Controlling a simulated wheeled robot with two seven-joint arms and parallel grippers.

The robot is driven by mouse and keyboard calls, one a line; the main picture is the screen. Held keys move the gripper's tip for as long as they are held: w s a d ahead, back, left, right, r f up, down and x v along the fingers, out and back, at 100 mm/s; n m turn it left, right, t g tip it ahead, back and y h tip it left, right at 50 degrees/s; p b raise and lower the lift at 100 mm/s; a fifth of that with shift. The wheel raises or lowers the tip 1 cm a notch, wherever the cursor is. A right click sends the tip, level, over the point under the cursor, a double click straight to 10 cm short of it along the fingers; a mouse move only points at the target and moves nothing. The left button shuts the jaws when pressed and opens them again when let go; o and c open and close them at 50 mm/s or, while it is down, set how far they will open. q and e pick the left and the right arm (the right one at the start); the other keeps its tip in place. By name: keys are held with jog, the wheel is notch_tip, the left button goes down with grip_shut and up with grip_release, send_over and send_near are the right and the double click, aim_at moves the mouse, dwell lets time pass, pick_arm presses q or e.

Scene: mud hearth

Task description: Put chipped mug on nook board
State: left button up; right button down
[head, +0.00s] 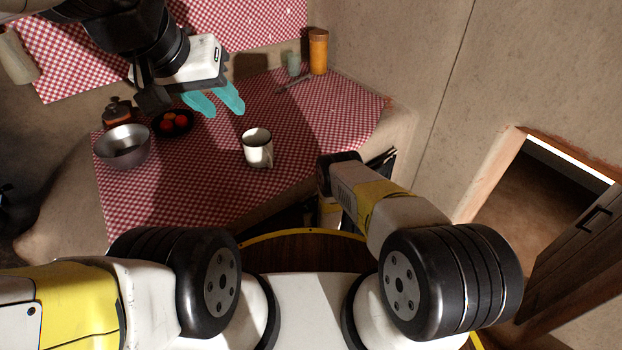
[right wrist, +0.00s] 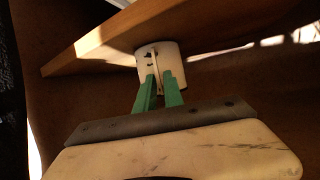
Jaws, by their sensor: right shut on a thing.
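In the right wrist view my right gripper (right wrist: 158,80) is shut on a white mug (right wrist: 172,58) with dark chip-like marks on its side. The fingers close at a narrow upright strip that looks like its handle. The mug is right against or just beside a wooden board (right wrist: 100,45); I cannot tell whether it rests on it. The head view hides the right gripper and this mug. My left gripper (head: 214,104), with teal fingers apart, is open and empty above the checkered cloth (head: 310,120).
A second white mug (head: 259,153) with a dark rim stands on the cloth. A metal bowl (head: 123,155), a dark plate of red fruit (head: 172,124) and an orange jar (head: 318,52) are also there. At right is a wall opening (head: 545,190) with a dark door (head: 585,235).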

jog(key=c, duration=1.5)
grip_release()
jog(key=shift+f, duration=0.15)
jog(key=shift+o, duration=0.2)
jog(key=shift+r, duration=0.25)
jog(key=v, duration=1.2)
